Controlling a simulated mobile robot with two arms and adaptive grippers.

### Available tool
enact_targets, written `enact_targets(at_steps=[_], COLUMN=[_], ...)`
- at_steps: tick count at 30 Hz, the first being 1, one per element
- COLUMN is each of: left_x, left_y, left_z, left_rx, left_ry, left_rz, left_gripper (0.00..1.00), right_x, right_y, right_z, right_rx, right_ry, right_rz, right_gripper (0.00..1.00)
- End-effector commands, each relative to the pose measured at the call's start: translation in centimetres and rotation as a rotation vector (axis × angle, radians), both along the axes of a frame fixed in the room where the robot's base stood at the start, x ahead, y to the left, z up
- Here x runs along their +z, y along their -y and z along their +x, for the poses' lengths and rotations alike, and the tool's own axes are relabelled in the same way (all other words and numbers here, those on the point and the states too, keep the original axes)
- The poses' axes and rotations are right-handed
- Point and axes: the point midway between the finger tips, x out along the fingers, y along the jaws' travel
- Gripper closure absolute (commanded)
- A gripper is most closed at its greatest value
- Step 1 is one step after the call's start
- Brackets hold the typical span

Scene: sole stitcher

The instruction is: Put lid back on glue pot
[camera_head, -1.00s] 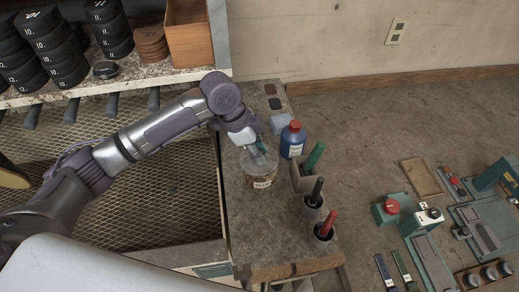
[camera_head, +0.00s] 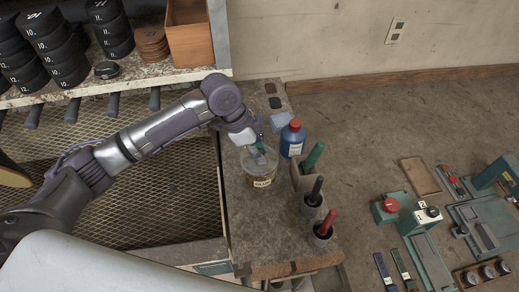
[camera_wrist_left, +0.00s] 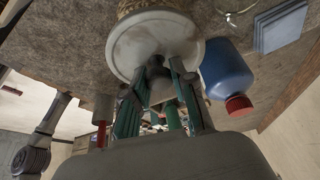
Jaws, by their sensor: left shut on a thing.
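The glue pot (camera_head: 262,182) is a jar with a lettered label and amber contents, upright on the narrow bench. My left gripper (camera_head: 259,148) points down over it, shut on the pale round lid (camera_head: 260,160). In the left wrist view the fingers (camera_wrist_left: 160,72) close on the lid's middle, and the lid's pale disc (camera_wrist_left: 155,40) covers much of the pot, whose brown side (camera_wrist_left: 150,8) shows past the rim. The lid is over the pot's mouth; I cannot tell whether it touches. My right gripper is not in view.
A blue bottle with a red cap (camera_head: 293,139) stands close behind and right of the pot. Green (camera_head: 313,157), black (camera_head: 315,192) and red (camera_head: 326,224) handled tools stand in holders to the right. Bare benchtop (camera_head: 262,232) lies in front of the pot.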

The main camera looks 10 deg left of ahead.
Motion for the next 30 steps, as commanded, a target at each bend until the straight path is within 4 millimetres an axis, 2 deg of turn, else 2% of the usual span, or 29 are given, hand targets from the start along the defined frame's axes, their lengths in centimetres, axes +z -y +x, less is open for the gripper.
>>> enact_targets(at_steps=[30], left_x=[-0.05], left_y=[0.04], left_z=[0.0], left_rx=[-0.001], left_ry=[0.001], left_rz=[-0.001], left_gripper=[1.0], right_x=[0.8], right_y=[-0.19], right_z=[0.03], right_rx=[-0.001], right_ry=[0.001], right_rz=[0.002], right_gripper=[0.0])
